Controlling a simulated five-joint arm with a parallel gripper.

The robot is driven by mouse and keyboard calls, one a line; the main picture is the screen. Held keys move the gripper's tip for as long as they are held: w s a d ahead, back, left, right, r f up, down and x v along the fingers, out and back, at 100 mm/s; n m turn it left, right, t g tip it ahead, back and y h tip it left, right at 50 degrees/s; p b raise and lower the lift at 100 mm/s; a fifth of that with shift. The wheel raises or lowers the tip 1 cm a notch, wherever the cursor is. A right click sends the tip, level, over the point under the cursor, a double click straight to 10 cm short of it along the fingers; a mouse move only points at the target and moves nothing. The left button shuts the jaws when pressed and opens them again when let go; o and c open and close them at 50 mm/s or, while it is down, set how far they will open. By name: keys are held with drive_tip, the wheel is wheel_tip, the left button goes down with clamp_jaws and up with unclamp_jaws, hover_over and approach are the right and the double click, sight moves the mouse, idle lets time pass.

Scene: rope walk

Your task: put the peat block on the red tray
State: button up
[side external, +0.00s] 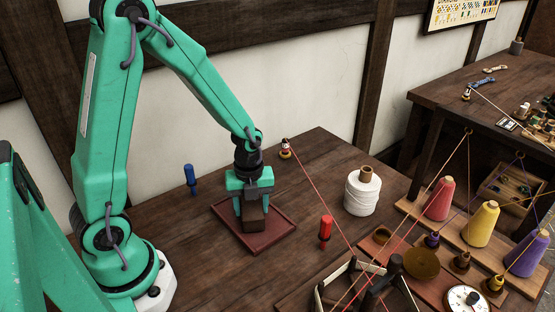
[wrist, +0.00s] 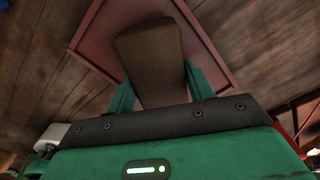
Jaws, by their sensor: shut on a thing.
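The peat block (side external: 254,218) is a dark brown block held between the fingers of my gripper (side external: 252,207). In the wrist view the peat block (wrist: 152,58) shows between the two green fingers of my gripper (wrist: 157,85). The red tray (side external: 280,232) is a flat, dark red square with a low rim, lying on the table under the block. The tray also shows behind the block in the wrist view (wrist: 100,35). The block is over the tray's area; I cannot tell whether its underside touches the tray.
A blue peg (side external: 190,180) stands left of the tray. A red peg (side external: 325,232) and a white thread spool (side external: 362,193) stand to the right. A red thread (side external: 325,202) runs from a small bobbin (side external: 285,150) behind the tray toward a dark frame (side external: 370,285) at front right.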

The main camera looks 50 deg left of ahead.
sight(251, 203)
drive_tip(key=shift+f, duration=0.15)
drive_tip(key=o, duration=1)
drive_tip(key=shift+o, duration=0.2)
wheel_tip(251, 203, up, 12)
drive_tip(key=shift+r, duration=0.2)
idle(0.6)
